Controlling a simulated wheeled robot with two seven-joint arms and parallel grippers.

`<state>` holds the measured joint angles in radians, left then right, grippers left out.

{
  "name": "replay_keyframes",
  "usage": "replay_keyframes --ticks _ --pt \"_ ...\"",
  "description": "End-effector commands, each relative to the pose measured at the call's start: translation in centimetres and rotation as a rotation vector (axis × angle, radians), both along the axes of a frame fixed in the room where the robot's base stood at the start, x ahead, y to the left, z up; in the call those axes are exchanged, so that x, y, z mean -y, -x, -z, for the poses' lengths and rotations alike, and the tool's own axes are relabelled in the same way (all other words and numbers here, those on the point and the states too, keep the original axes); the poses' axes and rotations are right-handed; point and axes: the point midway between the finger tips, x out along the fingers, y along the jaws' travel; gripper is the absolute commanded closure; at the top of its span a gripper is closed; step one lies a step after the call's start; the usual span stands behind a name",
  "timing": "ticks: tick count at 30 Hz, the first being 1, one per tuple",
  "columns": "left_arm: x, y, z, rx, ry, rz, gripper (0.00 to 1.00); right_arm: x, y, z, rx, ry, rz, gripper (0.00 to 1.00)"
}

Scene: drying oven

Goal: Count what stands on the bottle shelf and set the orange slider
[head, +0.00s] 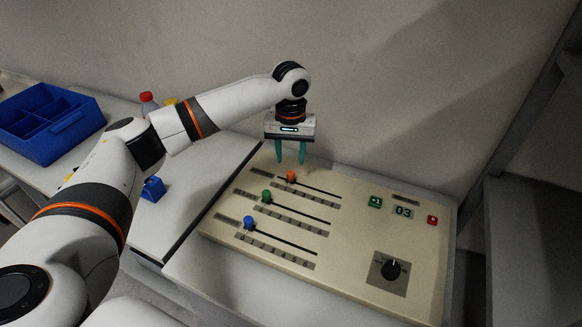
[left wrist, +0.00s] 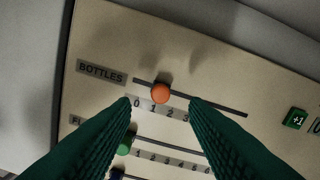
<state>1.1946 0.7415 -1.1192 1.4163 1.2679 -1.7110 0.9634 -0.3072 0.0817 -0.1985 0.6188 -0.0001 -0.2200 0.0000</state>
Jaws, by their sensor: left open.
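The orange slider knob (head: 291,176) sits near the left end of the top track on the beige panel (head: 350,195). In the left wrist view the orange knob (left wrist: 160,92) is on the row labelled BOTTLES (left wrist: 101,73), apparently close to the 1 mark. My left gripper (head: 290,161) points down just above this knob. Its green fingers are open and apart on either side of the knob, holding nothing. A red-capped bottle (head: 148,102) stands at the back left, partly hidden by my left arm. I cannot make out a bottle shelf. My right gripper is out of view.
Green (head: 266,196) and blue (head: 249,222) slider knobs sit on lower tracks. A display (head: 403,212) reads 03 between green (head: 375,202) and red (head: 432,220) buttons. A blue divided bin (head: 48,122) stands at left.

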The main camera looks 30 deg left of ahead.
Motion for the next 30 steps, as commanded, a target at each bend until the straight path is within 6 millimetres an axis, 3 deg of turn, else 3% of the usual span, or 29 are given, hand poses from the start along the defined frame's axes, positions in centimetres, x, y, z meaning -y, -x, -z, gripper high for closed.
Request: replay_keyframes --ticks 3,9,20,23,28,30 --pt "0.0 0.1 2.3 -0.003 -0.002 0.000 0.59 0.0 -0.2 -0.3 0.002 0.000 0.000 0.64" --pt "0.0 0.0 4.7 0.000 0.000 0.000 0.59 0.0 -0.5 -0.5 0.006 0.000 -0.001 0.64" --pt "0.0 0.0 5.4 0.001 0.000 0.002 0.59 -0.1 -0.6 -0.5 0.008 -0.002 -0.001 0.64" --pt "0.0 0.0 5.3 0.001 0.000 0.002 0.71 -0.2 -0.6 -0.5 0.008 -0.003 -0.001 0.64" --pt "0.0 0.0 5.3 0.001 0.000 0.002 0.98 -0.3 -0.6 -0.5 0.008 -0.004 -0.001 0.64" --pt "0.0 0.0 5.3 0.001 0.000 0.002 1.00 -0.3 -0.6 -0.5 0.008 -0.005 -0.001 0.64"
